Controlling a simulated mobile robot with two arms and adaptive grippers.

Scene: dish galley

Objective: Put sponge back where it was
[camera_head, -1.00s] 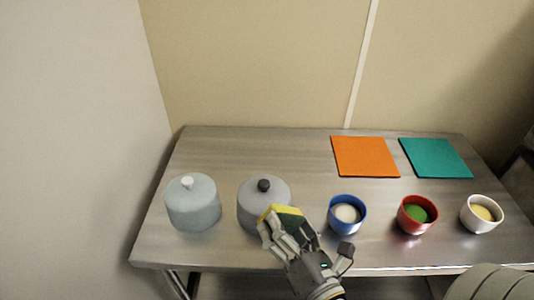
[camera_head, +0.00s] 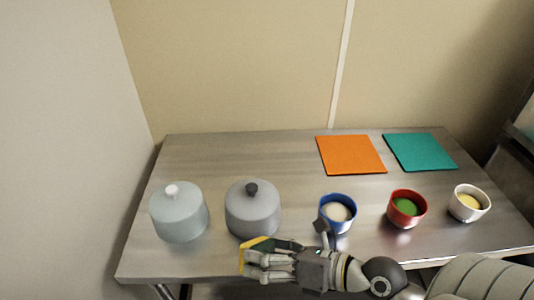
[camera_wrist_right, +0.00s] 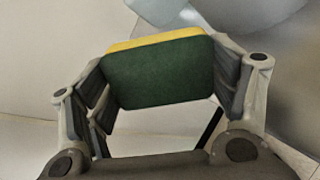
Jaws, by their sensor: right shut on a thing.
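The sponge, yellow on one side and dark green on the other, is held in my right gripper (camera_head: 262,258). In the right wrist view the sponge (camera_wrist_right: 158,76) sits between the two fingers, its green face towards the camera and its yellow layer along the top. In the head view the fingers cover much of the sponge, and its yellow edge (camera_head: 250,246) shows at the fingertips. The gripper points left at the table's front edge, in front of the grey pot. My left gripper is not in view.
On the metal table (camera_head: 240,160) stand a light-blue lidded pot (camera_head: 180,217), a grey lidded pot (camera_head: 252,212), and blue (camera_head: 337,226), red (camera_head: 407,214) and white (camera_head: 468,209) bowls with contents. Orange (camera_head: 350,155) and teal (camera_head: 420,152) mats lie behind. The table's back left is clear.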

